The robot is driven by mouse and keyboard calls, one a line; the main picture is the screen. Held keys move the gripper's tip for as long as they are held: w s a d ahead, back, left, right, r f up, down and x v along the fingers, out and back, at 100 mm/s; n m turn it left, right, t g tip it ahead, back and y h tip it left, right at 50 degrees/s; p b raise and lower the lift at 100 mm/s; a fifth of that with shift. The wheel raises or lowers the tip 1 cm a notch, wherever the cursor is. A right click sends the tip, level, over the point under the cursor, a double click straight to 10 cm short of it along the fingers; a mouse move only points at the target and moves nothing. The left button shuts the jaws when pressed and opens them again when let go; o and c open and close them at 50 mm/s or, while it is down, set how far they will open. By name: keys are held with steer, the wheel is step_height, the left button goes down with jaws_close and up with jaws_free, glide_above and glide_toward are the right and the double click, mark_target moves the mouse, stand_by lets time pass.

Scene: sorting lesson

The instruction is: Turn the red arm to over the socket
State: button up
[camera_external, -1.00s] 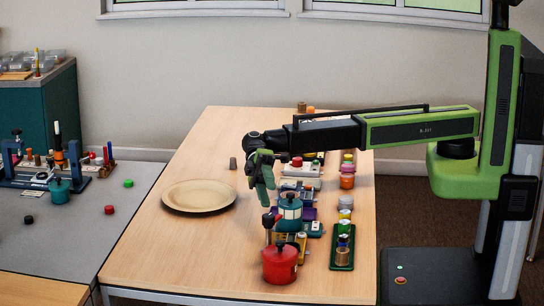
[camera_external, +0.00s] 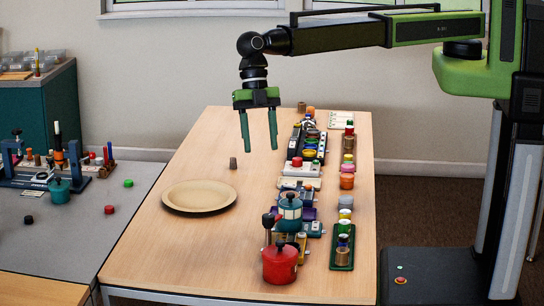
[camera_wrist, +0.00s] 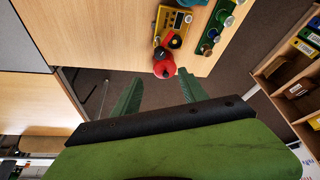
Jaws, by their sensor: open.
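My gripper (camera_external: 259,146) is open and empty, pointing down high above the table's middle, between the plate and the row of devices. Its two green fingers also show apart in the wrist view (camera_wrist: 160,80). A yellow device (camera_wrist: 174,19) with a dark round part stands near the table edge in the wrist view. A red pot (camera_external: 280,265) with a dark knob stands at the near end and partly covers that device in the external view; it also shows in the wrist view (camera_wrist: 164,69).
A teal pot (camera_external: 290,207) and several devices line the right side. A green rack (camera_external: 342,262) stands at the right edge. The table's front left is bare.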

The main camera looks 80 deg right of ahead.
mark_target(268, 215)
steer(key=b+x, duration=1.6)
steer(key=x, duration=0.1)
steer(key=shift+s+a+f, duration=0.1)
steer(key=shift+a+f, duration=0.05)
steer(key=shift+f, duration=0.15)
steer(key=shift+r, duration=0.1)
jaws_close()
